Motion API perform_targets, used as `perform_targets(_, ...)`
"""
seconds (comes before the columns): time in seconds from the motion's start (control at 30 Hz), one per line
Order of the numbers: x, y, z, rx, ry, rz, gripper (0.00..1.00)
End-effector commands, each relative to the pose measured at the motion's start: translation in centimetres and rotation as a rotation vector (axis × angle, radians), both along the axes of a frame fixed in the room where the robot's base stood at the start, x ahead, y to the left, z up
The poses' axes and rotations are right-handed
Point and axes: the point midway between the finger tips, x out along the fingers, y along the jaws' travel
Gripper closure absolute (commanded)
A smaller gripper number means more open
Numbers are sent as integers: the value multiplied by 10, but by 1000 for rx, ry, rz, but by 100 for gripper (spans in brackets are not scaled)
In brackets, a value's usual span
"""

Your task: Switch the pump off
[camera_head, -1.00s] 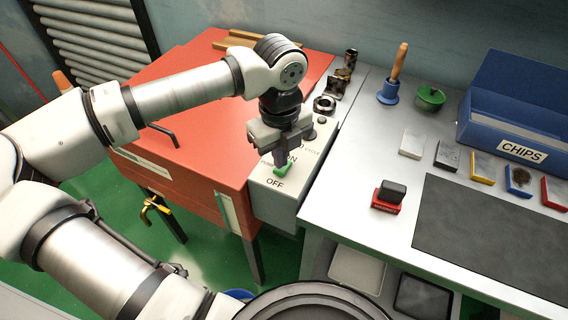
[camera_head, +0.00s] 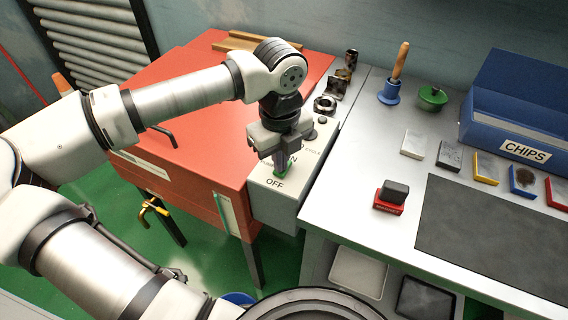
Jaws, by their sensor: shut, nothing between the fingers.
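The pump's light grey control panel (camera_head: 286,198) is on the right end of the red cabinet (camera_head: 195,180). It carries a small green switch (camera_head: 289,174), with an ON label, partly covered, above it and an OFF label (camera_head: 275,183) below. My gripper (camera_head: 280,170) is shut and empty, pointing down over the panel. Its fingertips are at the green switch and hide part of it; I cannot tell whether they touch it.
A grey workbench (camera_head: 350,150) stands to the right, with a red block with a black top (camera_head: 391,197), a blue CHIPS bin (camera_head: 515,110), a green pot (camera_head: 433,97) and several coloured tiles. Small metal parts (camera_head: 325,104) sit behind my gripper. A yellow valve handle (camera_head: 152,207) is below the cabinet.

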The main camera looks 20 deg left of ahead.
Motion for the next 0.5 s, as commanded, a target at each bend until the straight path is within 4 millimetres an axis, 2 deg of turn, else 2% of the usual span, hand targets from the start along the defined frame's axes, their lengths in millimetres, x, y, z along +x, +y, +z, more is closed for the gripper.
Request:
perform_targets(0.27,0,0,0,1,1,0,100)
perform_targets(0.5,0,0,19,1,1,0,100)
